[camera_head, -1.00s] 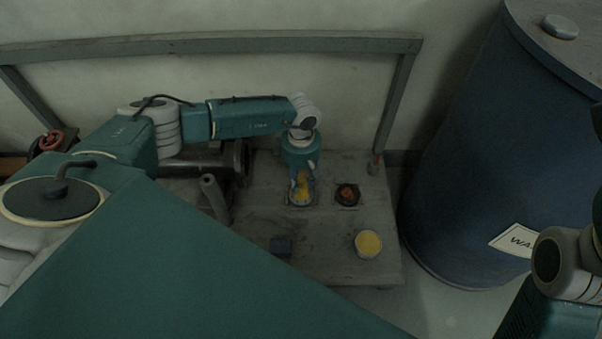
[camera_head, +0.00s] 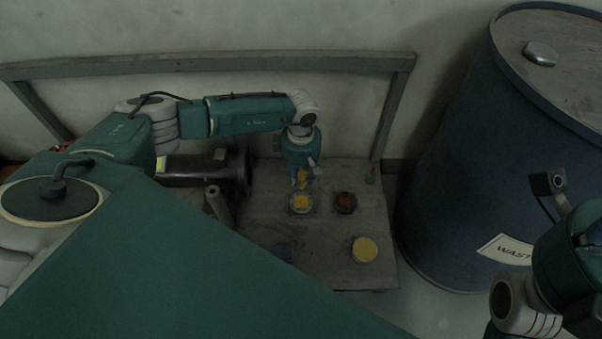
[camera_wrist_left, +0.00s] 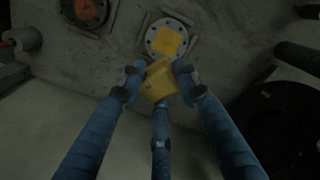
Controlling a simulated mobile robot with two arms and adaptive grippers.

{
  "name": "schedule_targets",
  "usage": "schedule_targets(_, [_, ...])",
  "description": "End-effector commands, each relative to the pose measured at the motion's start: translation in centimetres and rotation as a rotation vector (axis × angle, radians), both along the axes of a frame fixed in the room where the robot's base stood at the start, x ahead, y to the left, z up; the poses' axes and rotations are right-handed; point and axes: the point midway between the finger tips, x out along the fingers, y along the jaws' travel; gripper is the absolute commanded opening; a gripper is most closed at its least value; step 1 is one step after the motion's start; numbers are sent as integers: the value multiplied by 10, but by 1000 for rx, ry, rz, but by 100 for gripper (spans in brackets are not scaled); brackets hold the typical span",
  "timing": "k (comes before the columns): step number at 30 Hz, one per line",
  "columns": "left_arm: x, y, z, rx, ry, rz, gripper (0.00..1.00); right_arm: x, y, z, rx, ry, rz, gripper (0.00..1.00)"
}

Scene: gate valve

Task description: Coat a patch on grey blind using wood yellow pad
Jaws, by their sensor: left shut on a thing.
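The grey blind (camera_head: 293,209) is a round bolted disc lying flat on the bench. It also shows in the wrist view (camera_wrist_left: 152,45). A square yellow patch (camera_head: 301,202) covers its middle, slightly turned in the wrist view (camera_wrist_left: 167,42). My left gripper (camera_head: 302,184) is shut on the yellow pad (camera_wrist_left: 160,82), a block held between its blue fingers. The pad looks just off the blind's near edge in the wrist view; its exact height is unclear. Only parts of my right arm show at the right edge; its gripper is not seen.
A rusty disc (camera_head: 345,203) lies right of the grey blind. A round tin with yellow contents (camera_head: 365,250) stands on the bench (camera_head: 325,265) near its front right. A dark pipe (camera_head: 200,171) lies to the left. A blue waste drum (camera_head: 450,190) stands right of the bench.

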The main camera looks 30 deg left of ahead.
Motion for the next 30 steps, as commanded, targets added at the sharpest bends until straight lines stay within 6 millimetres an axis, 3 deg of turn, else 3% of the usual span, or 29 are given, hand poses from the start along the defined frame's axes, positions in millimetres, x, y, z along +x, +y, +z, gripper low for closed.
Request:
schedule_targets(6, [0, 0, 1, 0, 0, 0, 11, 0, 0, 0, 0, 0, 0, 40])
schedule_targets(15, [0, 0, 27, 0, -1, 0, 11, 1, -2, -7, 4, 69, 3, 40])
schedule_targets(27, [0, 0, 30, 0, 0, -2, 11, 0, -3, -12, 7, 80, 4, 40])
schedule_targets(30, [3, -6, 40, -1, -3, -35, 11, 0, -3, -11, 7, 81, 4, 40])
